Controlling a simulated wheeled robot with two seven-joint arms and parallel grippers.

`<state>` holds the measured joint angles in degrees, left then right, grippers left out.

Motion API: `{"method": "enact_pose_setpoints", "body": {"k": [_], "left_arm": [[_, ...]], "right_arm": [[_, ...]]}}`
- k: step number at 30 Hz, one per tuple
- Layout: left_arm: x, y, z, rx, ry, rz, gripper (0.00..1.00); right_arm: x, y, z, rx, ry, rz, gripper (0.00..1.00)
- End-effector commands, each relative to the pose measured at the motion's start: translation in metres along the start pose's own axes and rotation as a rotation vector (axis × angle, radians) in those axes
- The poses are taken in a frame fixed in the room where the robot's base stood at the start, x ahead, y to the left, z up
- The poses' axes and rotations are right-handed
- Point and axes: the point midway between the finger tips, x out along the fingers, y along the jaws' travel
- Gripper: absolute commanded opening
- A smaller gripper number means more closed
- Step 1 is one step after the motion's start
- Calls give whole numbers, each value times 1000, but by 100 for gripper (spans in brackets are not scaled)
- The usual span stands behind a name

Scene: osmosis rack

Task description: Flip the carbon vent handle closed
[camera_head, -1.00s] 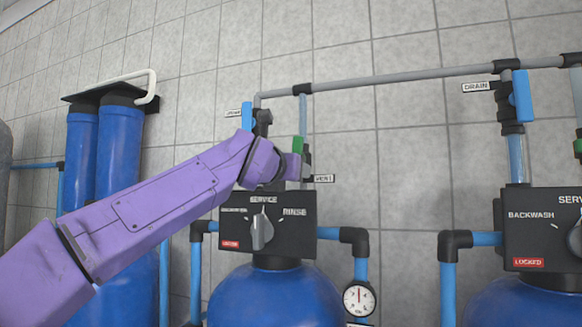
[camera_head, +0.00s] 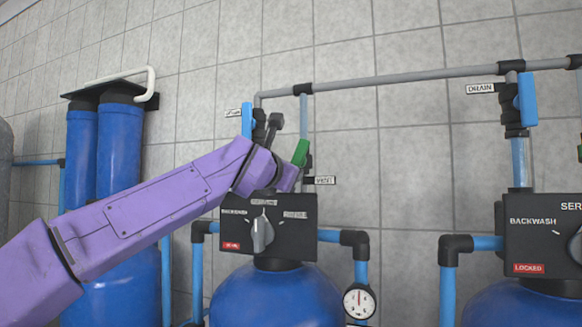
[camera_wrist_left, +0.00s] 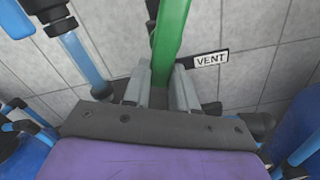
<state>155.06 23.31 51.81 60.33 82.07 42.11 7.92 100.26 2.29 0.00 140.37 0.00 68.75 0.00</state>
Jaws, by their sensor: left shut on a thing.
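The green vent handle (camera_head: 301,152) is on the pipe above the middle blue tank, beside the VENT label (camera_head: 325,180). It is tilted, its upper end leaning right. In the left wrist view the green handle (camera_wrist_left: 170,35) runs down between the two grey fingers of my left gripper (camera_wrist_left: 160,82), which is shut on it. The VENT label (camera_wrist_left: 211,60) is just right of it there. In the head view my purple arm hides the handle's lower part and the fingers. My right gripper is not in view.
A black control head with a grey knob (camera_head: 262,234) sits just below my wrist. A blue handle (camera_head: 247,120) is close on the left. A grey pipe (camera_head: 400,78) runs overhead. The tiled wall between the two tanks is free.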

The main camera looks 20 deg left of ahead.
Motion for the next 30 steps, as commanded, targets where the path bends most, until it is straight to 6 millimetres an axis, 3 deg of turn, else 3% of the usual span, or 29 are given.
{"method": "enact_pose_setpoints", "body": {"k": [6, 30], "left_arm": [[-1, 8, 4, 204, -5, 1, 0], [-1, 24, 14, 929, -4, 3, 0]], "right_arm": [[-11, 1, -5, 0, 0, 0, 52], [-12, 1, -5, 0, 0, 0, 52]]}}
